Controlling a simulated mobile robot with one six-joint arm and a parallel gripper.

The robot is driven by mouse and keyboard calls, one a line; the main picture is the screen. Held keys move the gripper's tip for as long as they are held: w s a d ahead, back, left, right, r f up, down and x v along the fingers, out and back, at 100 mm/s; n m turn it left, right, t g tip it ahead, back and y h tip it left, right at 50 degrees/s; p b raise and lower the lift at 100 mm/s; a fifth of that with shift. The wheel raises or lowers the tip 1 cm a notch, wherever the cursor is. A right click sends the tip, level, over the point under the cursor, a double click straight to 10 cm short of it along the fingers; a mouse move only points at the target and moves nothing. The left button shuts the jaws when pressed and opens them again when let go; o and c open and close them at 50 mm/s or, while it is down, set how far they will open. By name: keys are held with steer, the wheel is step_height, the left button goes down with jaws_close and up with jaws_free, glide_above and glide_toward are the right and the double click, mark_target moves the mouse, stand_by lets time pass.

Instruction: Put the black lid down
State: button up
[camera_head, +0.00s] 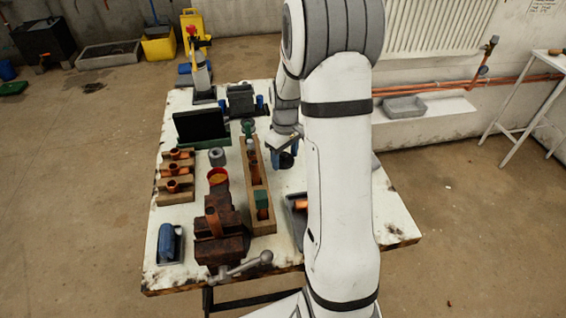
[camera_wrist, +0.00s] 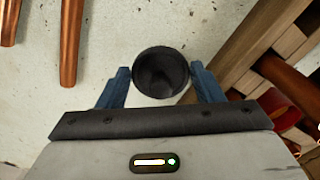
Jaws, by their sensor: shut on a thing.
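My gripper (camera_wrist: 160,82) is shut on the black lid (camera_wrist: 161,72), a round, hollow dark piece between the two blue fingers in the wrist view. Its open side faces the camera, and its inside looks empty. In the head view, my gripper (camera_head: 284,158) is over the right half of the worktable (camera_head: 384,215), right of the long wooden rack (camera_head: 259,215). The lid is mostly hidden there by the fingers and arm. I cannot tell whether it touches the tabletop.
A rusty vise (camera_head: 219,245), copper fittings on a wooden block (camera_head: 174,182) and a grey ring (camera_head: 217,157) stand left of the rack. A dark panel in a green tray (camera_head: 205,143) is behind them. Copper pipes (camera_wrist: 70,45) lie at upper left in the wrist view.

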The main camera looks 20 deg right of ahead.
mark_target(285, 158)
steer(key=shift+s+f, duration=0.1)
steer(key=shift+f, duration=1.45)
steer(key=shift+f, duration=0.1)
steer(key=o, duration=0.9)
steer(key=shift+o, duration=0.2)
